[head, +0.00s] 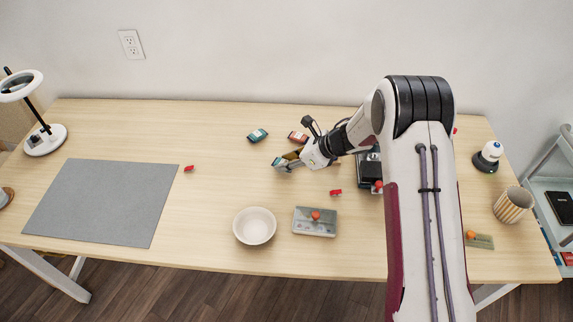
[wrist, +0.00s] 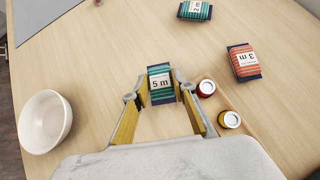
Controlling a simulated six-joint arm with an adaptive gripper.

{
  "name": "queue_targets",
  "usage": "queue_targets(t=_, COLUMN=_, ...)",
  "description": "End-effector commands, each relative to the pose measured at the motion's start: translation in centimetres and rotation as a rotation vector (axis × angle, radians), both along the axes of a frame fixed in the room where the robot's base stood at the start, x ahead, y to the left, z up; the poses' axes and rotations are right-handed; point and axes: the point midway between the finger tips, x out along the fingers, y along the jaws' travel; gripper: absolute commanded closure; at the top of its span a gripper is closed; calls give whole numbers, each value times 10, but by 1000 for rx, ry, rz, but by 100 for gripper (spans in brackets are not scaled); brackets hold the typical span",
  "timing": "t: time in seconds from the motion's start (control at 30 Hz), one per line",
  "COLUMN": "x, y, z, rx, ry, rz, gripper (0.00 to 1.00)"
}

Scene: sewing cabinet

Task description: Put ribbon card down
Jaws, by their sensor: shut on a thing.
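A ribbon card (wrist: 160,83) with teal bands and a white "5 m" label is between the fingertips of my gripper (wrist: 162,88) in the wrist view. The fingers are shut on its sides. In the head view, my gripper (head: 283,162) is low over the middle of the table, and the held card shows only as a small teal piece at the tips. I cannot tell whether the card touches the table. A teal card (head: 257,135) marked "2 m" and an orange-red card (head: 298,137) marked "3 m" lie behind it, apart from it.
A white bowl (head: 255,240) and a grey box with an orange knob (head: 315,229) stand in front. Small red objects (head: 188,168) lie on the table. A wooden tray (wrist: 222,98) holds red and yellow pots beside my gripper.

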Motion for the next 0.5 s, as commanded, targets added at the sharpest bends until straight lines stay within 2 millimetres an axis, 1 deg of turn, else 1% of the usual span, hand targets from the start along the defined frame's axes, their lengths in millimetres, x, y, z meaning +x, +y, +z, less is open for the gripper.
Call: queue_targets(t=0.5, x=0, y=0, z=67, rx=0, ry=-1, rz=1, gripper=88)
